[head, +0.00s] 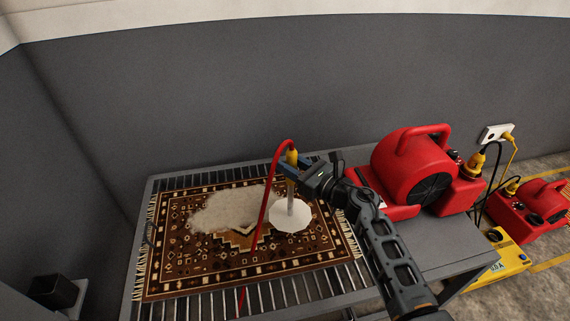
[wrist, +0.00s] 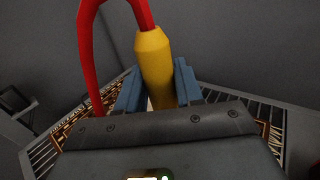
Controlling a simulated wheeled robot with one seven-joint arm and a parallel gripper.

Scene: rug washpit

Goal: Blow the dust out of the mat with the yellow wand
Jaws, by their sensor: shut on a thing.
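The patterned brown mat (head: 185,278) with fringed ends lies on a slatted metal table (head: 141,306). A pale grey patch of dust (head: 228,208) covers its upper middle. My gripper (head: 288,168) is shut on the yellow wand (head: 292,157), which stands roughly upright above the mat. The wand's yellow handle also shows between the blue fingers in the wrist view (wrist: 155,68). A white disc (head: 292,217) shows at the wand's lower end, right of the dust; I cannot tell whether it touches the mat. A red hose (head: 266,200) loops from the wand's top down across the mat.
A red blower (head: 412,168) stands on the table's right part, beside my arm. A second red blower (head: 535,210) and a yellow box (head: 507,255) are further right, with cables to a wall socket (head: 496,133). Grey walls stand behind and left.

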